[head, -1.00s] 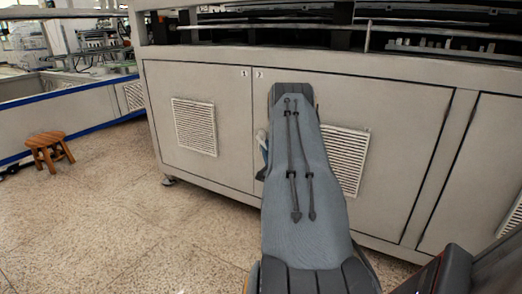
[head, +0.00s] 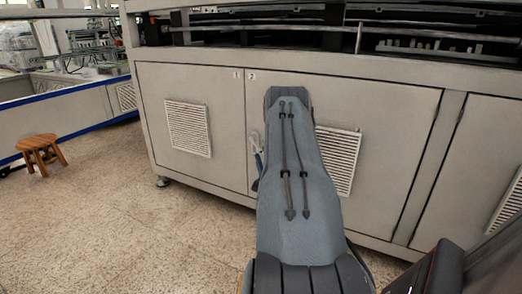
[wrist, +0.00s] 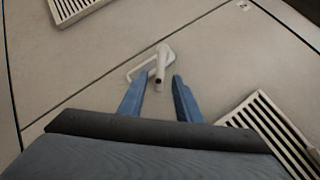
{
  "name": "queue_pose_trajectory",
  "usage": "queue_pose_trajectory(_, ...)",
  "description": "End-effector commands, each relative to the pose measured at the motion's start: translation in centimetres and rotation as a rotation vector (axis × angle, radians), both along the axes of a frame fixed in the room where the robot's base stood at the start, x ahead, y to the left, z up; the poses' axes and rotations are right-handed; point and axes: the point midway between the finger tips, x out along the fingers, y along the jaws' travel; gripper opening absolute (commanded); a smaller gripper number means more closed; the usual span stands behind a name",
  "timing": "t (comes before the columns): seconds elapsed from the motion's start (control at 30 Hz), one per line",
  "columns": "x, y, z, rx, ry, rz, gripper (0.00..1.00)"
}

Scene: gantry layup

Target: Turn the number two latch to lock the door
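The number two door (head: 390,110) is a large grey panel marked "2" at its top left corner. Its latch (wrist: 162,62) is a pale handle on a loop-shaped mount beside the door seam. In the wrist view the handle points toward me, between and just beyond my fingertips. My gripper (wrist: 160,80) is open, with a blue finger on each side of the handle's near end and visible gaps. In the head view the latch (head: 254,143) shows as a small pale piece left of my arm, which hides much of the gripper.
The number one door (head: 190,85) with a vent is to the left. The number two door's slatted vent (head: 338,160) is partly behind my arm. A wooden stool (head: 40,152) stands far left. The speckled floor (head: 150,230) in front is clear.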

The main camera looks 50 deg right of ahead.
Motion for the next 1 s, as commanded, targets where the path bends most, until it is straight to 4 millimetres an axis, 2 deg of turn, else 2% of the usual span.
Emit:
queue_pose_trajectory(0.2,-2.2,1.5,-0.9,0.001,0.001,0.0,0.31)
queue_pose_trajectory(0.57,-2.6,1.8,-1.1,-0.001,0.001,0.0,0.31)
queue_pose_trajectory(0.67,-2.1,2.0,-1.0,-0.003,0.009,0.003,0.14)
queue_pose_trajectory(0.73,-0.8,2.9,-0.7,-0.014,0.042,0.011,0.02)
queue_pose_trajectory(0.87,4.6,6.9,0.5,-0.066,0.189,0.049,0.0)
queue_pose_trajectory(0.97,10.0,12.6,1.6,-0.147,0.37,0.104,0.0)
queue_pose_trajectory(1.0,11.9,15.5,2.0,-0.188,0.448,0.132,0.0)
